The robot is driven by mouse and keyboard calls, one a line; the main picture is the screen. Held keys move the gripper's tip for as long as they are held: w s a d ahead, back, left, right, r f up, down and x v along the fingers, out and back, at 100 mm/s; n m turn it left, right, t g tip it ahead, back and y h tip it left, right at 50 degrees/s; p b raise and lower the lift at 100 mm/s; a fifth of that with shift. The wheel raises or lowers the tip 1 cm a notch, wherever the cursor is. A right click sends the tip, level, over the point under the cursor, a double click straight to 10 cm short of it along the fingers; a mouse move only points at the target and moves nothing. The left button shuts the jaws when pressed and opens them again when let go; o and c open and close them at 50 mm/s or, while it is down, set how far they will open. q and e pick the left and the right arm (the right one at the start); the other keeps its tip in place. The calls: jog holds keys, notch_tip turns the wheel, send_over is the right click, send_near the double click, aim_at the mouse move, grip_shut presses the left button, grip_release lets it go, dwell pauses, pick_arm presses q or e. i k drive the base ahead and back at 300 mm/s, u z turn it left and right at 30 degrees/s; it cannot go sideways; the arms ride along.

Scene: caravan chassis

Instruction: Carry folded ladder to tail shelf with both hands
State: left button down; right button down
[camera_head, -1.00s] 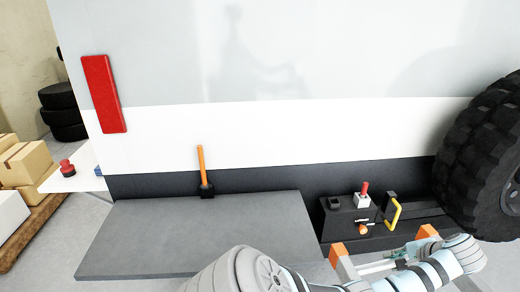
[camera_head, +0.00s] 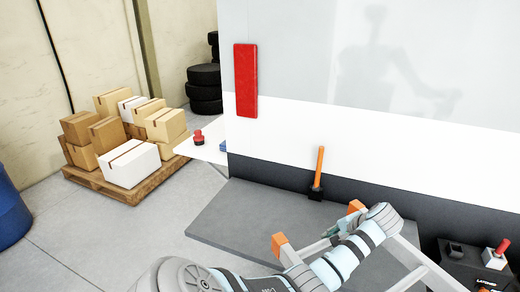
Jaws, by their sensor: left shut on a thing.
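The folded ladder, with pale metal rails (camera_head: 408,250) and orange end caps (camera_head: 279,243), shows at the lower right. Its capped end overlaps the grey tail shelf (camera_head: 228,215) in the picture; I cannot tell its height above it. My left arm reaches across in front of the ladder and hides part of it. My left gripper (camera_head: 336,231) is shut on the ladder near its capped end. The ladder's other end and my right gripper are out of view.
An orange-handled tool (camera_head: 319,168) stands upright at the shelf's back edge. A black box with a red-topped switch (camera_head: 497,254) is at the lower right. A pallet of boxes (camera_head: 125,190), a blue barrel (camera_head: 10,210) and stacked tyres (camera_head: 205,88) stand left. Floor before the pallet is clear.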

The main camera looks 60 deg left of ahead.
aim_at(304, 232)
jog(key=u, duration=1.35)
jog(key=i, duration=1)
